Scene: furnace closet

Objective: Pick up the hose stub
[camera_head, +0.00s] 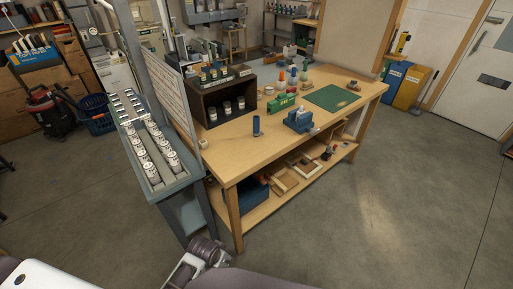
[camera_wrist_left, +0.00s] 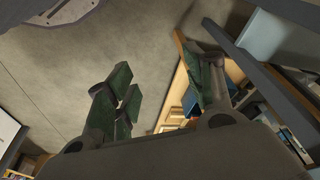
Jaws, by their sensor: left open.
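A short dark blue cylinder (camera_head: 256,126) stands upright on the workbench top (camera_head: 232,151), near its front edge; it looks like the hose stub, though I cannot be sure. My left gripper (camera_head: 187,268) is low at the bottom of the head view, in front of the bench and well apart from the cylinder. In the left wrist view, the left gripper (camera_wrist_left: 168,92) shows its green-padded fingers spread apart with nothing between them. The cylinder cannot be made out in that view. My right gripper is not in view.
A blue vise (camera_head: 299,121) stands right of the cylinder. A dark box (camera_head: 206,106) with jars is behind it. A grey rack (camera_head: 152,181) with several white canisters stands left of the bench. The lower shelf (camera_head: 262,211) holds wooden frames. The floor (camera_head: 380,200) at right is clear.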

